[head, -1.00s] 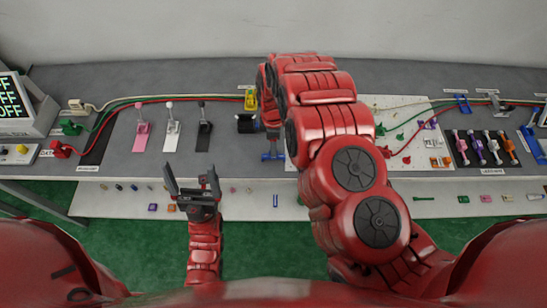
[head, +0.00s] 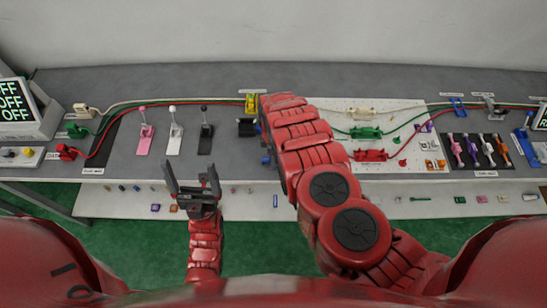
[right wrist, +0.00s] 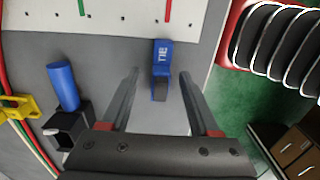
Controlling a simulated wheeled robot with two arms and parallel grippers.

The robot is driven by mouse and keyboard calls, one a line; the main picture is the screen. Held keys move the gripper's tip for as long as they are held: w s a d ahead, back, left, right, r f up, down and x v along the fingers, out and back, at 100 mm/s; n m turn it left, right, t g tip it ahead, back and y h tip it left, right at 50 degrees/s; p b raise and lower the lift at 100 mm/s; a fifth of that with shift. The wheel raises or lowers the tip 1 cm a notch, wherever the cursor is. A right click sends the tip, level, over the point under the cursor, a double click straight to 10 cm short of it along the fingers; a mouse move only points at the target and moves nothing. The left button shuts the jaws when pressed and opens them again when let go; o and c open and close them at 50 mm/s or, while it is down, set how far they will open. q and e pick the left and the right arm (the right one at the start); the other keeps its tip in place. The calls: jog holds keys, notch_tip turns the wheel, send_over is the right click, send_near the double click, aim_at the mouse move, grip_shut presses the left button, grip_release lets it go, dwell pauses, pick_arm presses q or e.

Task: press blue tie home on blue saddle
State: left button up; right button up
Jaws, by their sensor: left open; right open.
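The blue tie (right wrist: 162,55), a blue block lettered TIE with a dark grey end, lies on the grey bench in the right wrist view. My right gripper (right wrist: 159,78) is open, with a finger on each side of that dark end. I cannot tell whether it touches. A separate blue saddle cannot be made out from the tie. In the head view, only a bit of blue (head: 264,159) shows beside my right arm, which hides the right gripper. My left gripper (head: 190,178) is open and empty in front of the bench.
A black holder (right wrist: 65,128) with a blue cylinder (right wrist: 63,85) stands left of the tie, beside a yellow clip (right wrist: 18,106) on the cables. A white board (head: 390,110) carries green and red fixtures. Pink, white and black levers (head: 175,130) stand on the left.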

grip_shut()
jog(key=shift+r, duration=0.1)
dwell(0.4)
